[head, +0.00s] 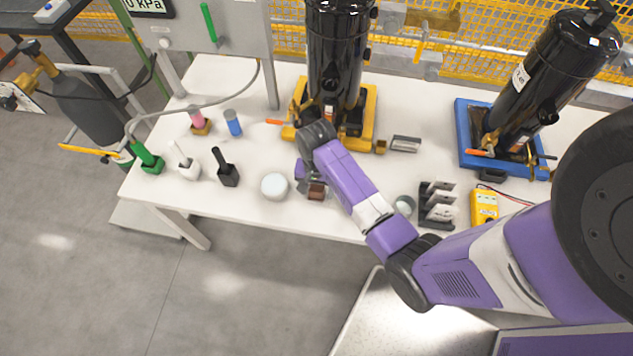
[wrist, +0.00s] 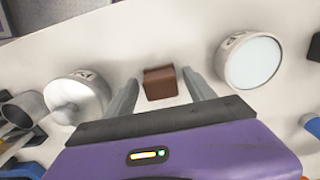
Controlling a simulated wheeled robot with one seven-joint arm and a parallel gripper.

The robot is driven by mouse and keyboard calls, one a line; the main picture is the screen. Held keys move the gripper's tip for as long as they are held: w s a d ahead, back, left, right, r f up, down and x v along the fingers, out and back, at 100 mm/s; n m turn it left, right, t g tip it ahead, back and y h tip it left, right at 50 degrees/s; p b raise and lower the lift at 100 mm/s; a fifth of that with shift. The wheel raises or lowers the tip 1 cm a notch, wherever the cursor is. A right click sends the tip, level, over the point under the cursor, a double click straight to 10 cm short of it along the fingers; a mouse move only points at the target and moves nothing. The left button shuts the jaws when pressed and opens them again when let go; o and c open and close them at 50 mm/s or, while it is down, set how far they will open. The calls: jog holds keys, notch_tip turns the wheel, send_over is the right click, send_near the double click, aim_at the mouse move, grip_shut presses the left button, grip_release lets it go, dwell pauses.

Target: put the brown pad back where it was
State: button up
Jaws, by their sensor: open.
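The brown pad (head: 316,190) is a small reddish-brown block on the white table (head: 250,222) near its front edge. In the wrist view the brown pad (wrist: 160,82) lies between and a little beyond the fingertips of my gripper (wrist: 160,88). The fingers are apart, with gaps on both sides of the pad. In the head view my gripper (head: 306,182) is low over the table beside the pad, and my arm partly hides that area.
A round white tin (head: 274,186) stands left of the pad; another round tin (head: 404,206) stands right. A black rack (head: 437,208) and yellow meter (head: 484,208) are further right. Behind are black compressors on a yellow base (head: 369,118) and a blue base (head: 472,152).

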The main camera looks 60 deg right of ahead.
aim_at(316, 189)
notch_tip(316, 189, up, 12)
jog(key=s+a+f+n+t+h, duration=0.1)
jog(key=s+a+f+n+t, duration=0.2)
jog(key=a, duration=0.4)
jog(key=s+a+f+n+t, duration=0.1)
jog(key=s+a+n+t, duration=0.3)
jog(key=a, duration=0.3)
jog(key=s+a+r+n+t, duration=0.1)
jog(key=s+r+n+t, duration=0.1)
jog(key=r, duration=0.5)
jog(key=s+a+r+n+t, duration=0.2)
jog(key=s+r, duration=0.3)
jog(key=r, duration=0.3)
jog(key=s+a+r+n+t+y, duration=0.1)
jog(key=s+r+n+t, duration=0.2)
jog(key=r, duration=0.4)
jog(key=shift+s+a+r+t, duration=0.3)
jog(key=shift+s+t, duration=0.2)
jog(key=shift+s, duration=0.25)
jog(key=shift+f+b, duration=0.1)
jog(key=shift+b, duration=0.2)
